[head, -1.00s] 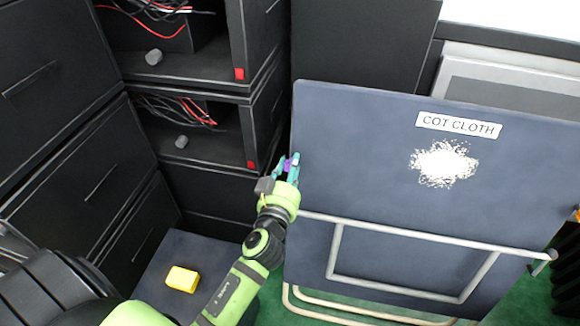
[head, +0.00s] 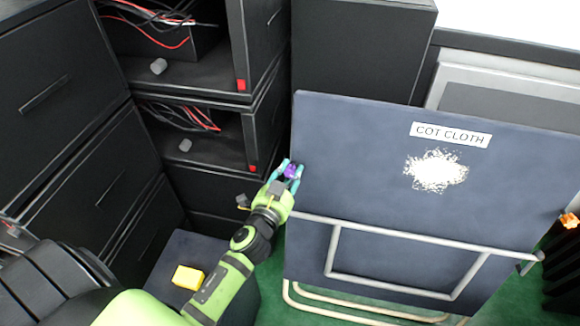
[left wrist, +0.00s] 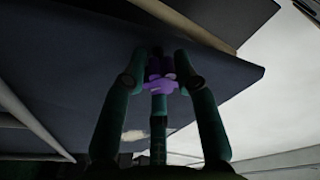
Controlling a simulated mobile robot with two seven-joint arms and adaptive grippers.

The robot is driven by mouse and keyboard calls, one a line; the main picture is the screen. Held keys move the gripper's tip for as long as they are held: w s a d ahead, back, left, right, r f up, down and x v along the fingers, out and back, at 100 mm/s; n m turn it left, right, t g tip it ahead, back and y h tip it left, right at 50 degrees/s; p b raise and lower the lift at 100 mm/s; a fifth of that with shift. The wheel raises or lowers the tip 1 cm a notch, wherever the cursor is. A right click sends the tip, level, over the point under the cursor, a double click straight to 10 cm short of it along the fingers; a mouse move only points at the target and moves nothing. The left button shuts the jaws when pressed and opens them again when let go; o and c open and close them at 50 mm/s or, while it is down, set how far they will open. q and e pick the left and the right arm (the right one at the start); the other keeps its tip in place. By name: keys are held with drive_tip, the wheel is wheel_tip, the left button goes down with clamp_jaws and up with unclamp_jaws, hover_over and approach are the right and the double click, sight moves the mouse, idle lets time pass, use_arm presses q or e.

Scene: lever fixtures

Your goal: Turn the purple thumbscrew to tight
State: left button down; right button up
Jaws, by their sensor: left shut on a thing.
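The purple thumbscrew (head: 291,171) is at the left edge of the dark blue panel (head: 360,180), near its upper part. My left gripper (head: 289,172) is at the thumbscrew, its teal fingers on either side of it. In the left wrist view the purple thumbscrew (left wrist: 160,72) sits between the fingertips of my left gripper (left wrist: 160,75), which is shut on it. The fingers hide part of the thumbscrew, and I cannot read any tight mark. My right gripper is not in view.
The panel carries a "COT CLOTH" label (head: 451,135) and a white speckled patch (head: 436,170). A grey tube frame (head: 400,290) runs along its lower front. Black cabinets with open shelves (head: 190,140) stand close on the left. A yellow block (head: 188,278) lies on a dark box.

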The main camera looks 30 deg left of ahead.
use_arm(q)
drive_tip(key=m+p, duration=0.1)
drive_tip(key=m, duration=0.1)
drive_tip(key=m+h+p, duration=0.1)
drive_tip(key=m+p, duration=0.3)
drive_tip(key=m, duration=0.1)
drive_tip(key=shift+a+r+g, duration=0.1)
drive_tip(key=shift+r+g, duration=0.25)
drive_tip(key=shift+g, duration=0.05)
drive_tip(key=shift+m+p, duration=0.35)
drive_tip(key=shift+m, duration=0.05)
drive_tip(key=shift+w+m+g+h+p, duration=0.1)
drive_tip(key=shift+m+g+h+p, duration=0.2)
drive_tip(key=shift+m+p, duration=0.7)
drive_tip(key=shift+f+m, duration=0.15)
drive_tip(key=shift+m, duration=0.35)
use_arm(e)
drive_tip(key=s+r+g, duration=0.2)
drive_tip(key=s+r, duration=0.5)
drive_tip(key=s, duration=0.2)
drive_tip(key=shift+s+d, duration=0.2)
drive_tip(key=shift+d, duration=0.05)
use_arm(q)
drive_tip(key=c, duration=1.1)
unclamp_jaws()
drive_tip(key=shift+o, duration=0.6)
drive_tip(key=shift+f, duration=0.1)
